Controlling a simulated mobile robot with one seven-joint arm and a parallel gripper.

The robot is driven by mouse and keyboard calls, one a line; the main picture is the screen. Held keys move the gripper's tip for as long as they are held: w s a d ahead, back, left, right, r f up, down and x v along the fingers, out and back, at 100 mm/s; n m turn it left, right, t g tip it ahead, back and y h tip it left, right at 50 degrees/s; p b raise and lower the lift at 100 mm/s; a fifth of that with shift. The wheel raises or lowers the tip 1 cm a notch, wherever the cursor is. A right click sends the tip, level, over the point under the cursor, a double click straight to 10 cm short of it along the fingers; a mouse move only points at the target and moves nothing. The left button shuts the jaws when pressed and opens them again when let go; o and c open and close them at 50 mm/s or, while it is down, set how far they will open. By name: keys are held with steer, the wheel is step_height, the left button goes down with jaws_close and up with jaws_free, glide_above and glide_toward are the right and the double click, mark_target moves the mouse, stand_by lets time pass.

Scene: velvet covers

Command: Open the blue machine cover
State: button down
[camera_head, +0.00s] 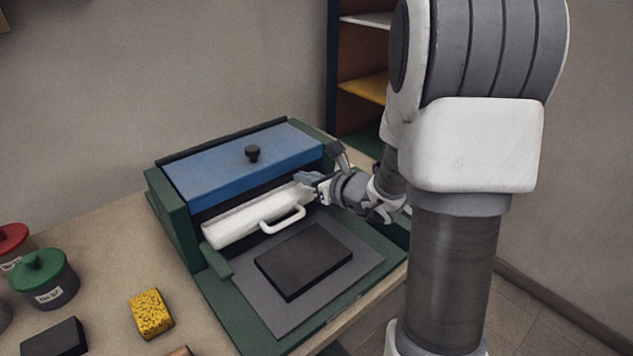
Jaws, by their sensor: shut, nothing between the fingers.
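The green machine (180,215) stands on the table. My gripper (303,181) is at the right end of the machine's front, just below the blue cover's right front corner and close to the white panel's right end. It is shut and holds nothing. I cannot tell whether it touches the cover or the panel.
A dark block (303,262) lies on the grey plate (365,262) in front of the white panel. A yellow sponge (151,314), a green-lidded pot (45,278), a red-lidded pot (12,245) and a black block (55,338) are at the left. A shelf (362,85) stands behind.

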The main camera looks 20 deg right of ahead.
steer(key=shift+w+a+f, duration=0.2)
steer(key=shift+w+f, duration=0.05)
steer(key=shift+w, duration=0.4)
steer(key=shift+r, duration=0.15)
steer(key=shift+r+g+p, duration=0.3)
steer(key=shift+r+p, duration=0.15)
steer(key=shift+p, duration=0.5)
